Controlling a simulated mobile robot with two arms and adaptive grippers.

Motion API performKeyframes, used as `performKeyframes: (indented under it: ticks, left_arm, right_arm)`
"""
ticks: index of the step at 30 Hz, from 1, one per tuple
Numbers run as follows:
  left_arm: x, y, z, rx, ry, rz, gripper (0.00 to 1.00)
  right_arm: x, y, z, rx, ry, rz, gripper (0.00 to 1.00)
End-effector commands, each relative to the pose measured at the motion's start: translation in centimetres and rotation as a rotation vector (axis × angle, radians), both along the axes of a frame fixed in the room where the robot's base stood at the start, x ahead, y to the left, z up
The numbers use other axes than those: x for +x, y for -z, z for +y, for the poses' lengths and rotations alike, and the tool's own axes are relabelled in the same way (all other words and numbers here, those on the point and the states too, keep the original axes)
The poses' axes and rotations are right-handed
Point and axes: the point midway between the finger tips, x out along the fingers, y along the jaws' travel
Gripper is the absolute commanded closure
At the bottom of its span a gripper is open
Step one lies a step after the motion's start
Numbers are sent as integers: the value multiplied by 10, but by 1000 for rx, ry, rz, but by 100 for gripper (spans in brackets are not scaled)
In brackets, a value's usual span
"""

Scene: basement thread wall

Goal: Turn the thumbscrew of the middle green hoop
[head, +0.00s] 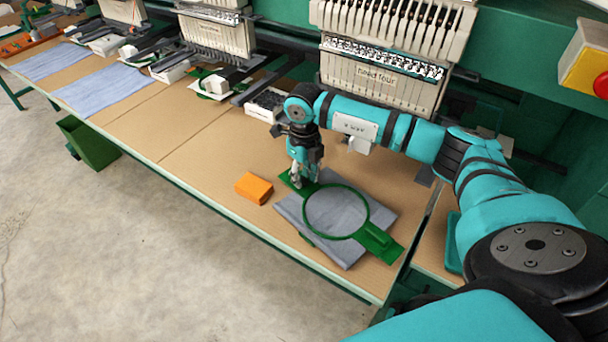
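A green hoop (368,212) lies on the table, with grey cloth (336,212) stretched inside it and spreading out beneath. A green arm sticks out at its lower right and another at its upper left. My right gripper (307,184) points down at the upper-left end of the hoop, with its fingertips at or just above the green part there. The thumbscrew cannot be made out; the fingers may hide it. It is too small to tell whether the fingers are closed on anything. My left gripper is out of view.
An orange block (254,188) lies left of the hoop. The brown table (200,160) is clear in front. Embroidery machine heads (380,80) stand behind, close to my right arm. A black-and-white tray (265,104) sits behind the gripper. A yellow box with a red button (585,60) is at right.

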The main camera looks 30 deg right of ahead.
Motion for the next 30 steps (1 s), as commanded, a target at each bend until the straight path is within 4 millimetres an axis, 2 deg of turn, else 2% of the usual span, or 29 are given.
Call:
performKeyframes:
  ticks: [11, 14, 24, 30]
  left_arm:
    - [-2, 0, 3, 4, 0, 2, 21]
    - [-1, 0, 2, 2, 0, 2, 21]
    - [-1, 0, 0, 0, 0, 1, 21]
    - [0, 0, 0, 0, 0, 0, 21]
  right_arm:
    - [0, -5, 0, 0, -1, -1, 65]
    - [1, -19, 0, 1, -2, -4, 65]
    - [1, -89, 0, 0, -1, -4, 65]
    - [0, -114, 0, 0, 0, -2, 65]
